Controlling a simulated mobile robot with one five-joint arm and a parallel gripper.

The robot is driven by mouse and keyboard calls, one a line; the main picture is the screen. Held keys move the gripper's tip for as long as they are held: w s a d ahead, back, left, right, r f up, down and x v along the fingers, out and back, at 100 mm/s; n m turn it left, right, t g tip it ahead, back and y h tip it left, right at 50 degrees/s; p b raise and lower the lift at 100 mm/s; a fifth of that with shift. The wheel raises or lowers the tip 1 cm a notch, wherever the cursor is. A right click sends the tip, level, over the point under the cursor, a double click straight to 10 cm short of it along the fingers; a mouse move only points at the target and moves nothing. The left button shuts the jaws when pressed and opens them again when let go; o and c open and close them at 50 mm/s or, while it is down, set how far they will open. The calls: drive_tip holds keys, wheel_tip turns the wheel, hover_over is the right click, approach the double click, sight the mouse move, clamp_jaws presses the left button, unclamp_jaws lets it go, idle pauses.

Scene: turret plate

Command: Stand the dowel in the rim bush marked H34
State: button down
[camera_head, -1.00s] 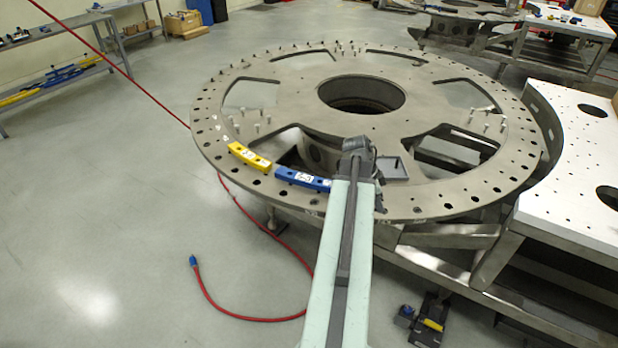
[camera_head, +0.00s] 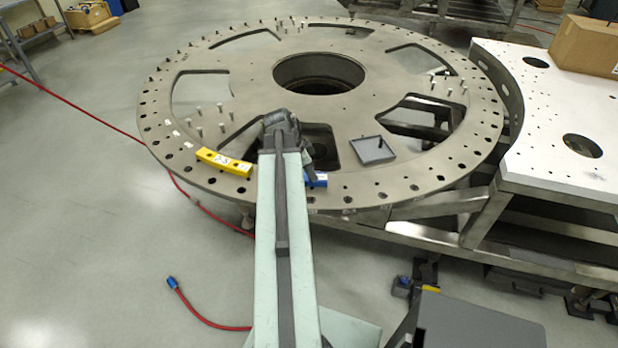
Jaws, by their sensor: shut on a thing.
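The big round turret plate (camera_head: 366,102) has a ring of rim holes along its edge. A yellow curved block (camera_head: 224,162) lies on the near-left rim. A blue curved block (camera_head: 316,180) lies on the near rim, mostly hidden behind my arm. My gripper (camera_head: 303,150) is at the far end of my arm over the near part of the plate, seen from behind. Its fingertips and what it grips are hidden or too small to make out. I cannot pick out the H34 mark or the dowel for this task.
A grey square tray (camera_head: 373,150) sits on the plate right of my gripper. Several upright pins (camera_head: 212,118) stand on the plate. A white perforated table (camera_head: 560,130) with a cardboard box (camera_head: 588,46) adjoins at right. A red hose (camera_head: 200,318) lies on open floor at left.

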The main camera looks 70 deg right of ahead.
sight(315, 200)
drive_tip(key=shift+s+f+b, duration=0.1)
drive_tip(key=shift+f+b, duration=5.35)
drive_tip(key=c, duration=1.3)
unclamp_jaws()
drive_tip(key=shift+a, duration=0.1)
drive_tip(key=shift+c, duration=0.2)
drive_tip(key=p+v, duration=0.7)
drive_tip(key=v, duration=0.1)
